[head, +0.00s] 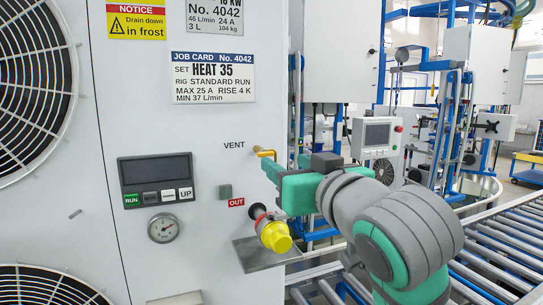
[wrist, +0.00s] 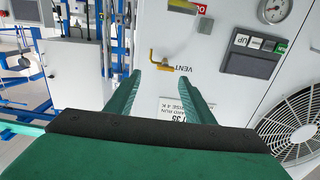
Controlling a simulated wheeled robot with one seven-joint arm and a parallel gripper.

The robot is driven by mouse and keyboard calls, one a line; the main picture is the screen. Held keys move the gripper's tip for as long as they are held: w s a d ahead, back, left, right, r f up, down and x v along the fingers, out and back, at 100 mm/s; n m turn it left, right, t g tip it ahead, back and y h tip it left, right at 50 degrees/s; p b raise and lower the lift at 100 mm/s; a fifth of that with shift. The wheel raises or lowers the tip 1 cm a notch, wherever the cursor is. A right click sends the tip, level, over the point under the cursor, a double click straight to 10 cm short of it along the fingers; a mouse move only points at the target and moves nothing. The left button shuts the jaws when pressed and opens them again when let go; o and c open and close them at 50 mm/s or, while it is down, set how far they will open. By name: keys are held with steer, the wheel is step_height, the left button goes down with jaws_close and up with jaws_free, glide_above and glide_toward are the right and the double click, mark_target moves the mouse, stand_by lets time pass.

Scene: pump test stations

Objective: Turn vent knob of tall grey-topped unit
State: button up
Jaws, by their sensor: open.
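The vent knob is a small yellow lever (head: 265,153) beside the printed word VENT on the pale front panel of the unit (head: 170,125). The unit's top is out of view. In the wrist view, which is upside down, the lever (wrist: 159,61) shows as a bent yellow handle just beyond the fingertips. My gripper (wrist: 147,66) is open, its two green fingers apart and empty. In the head view my gripper (head: 268,167) is just below and right of the lever. Contact with it cannot be told.
Below the lever are a red OUT port with a yellow cap (head: 275,236) and a grey shelf (head: 262,256). A control panel (head: 155,180) and a gauge (head: 163,228) are on the left. A roller conveyor (head: 495,245) runs along the right.

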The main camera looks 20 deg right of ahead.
mark_target(267, 155)
steer(key=w, duration=0.2)
steer(key=w+a, duration=0.1)
steer(key=w, duration=0.1)
steer(key=w+a, duration=0.1)
steer(key=w, duration=0.1)
steer(key=shift+w, duration=0.35)
steer(key=shift+w+d, duration=0.4)
steer(key=shift+d, duration=0.05)
steer(key=shift+a, duration=0.15)
steer(key=c, duration=1)
steer(key=shift+c, duration=0.2)
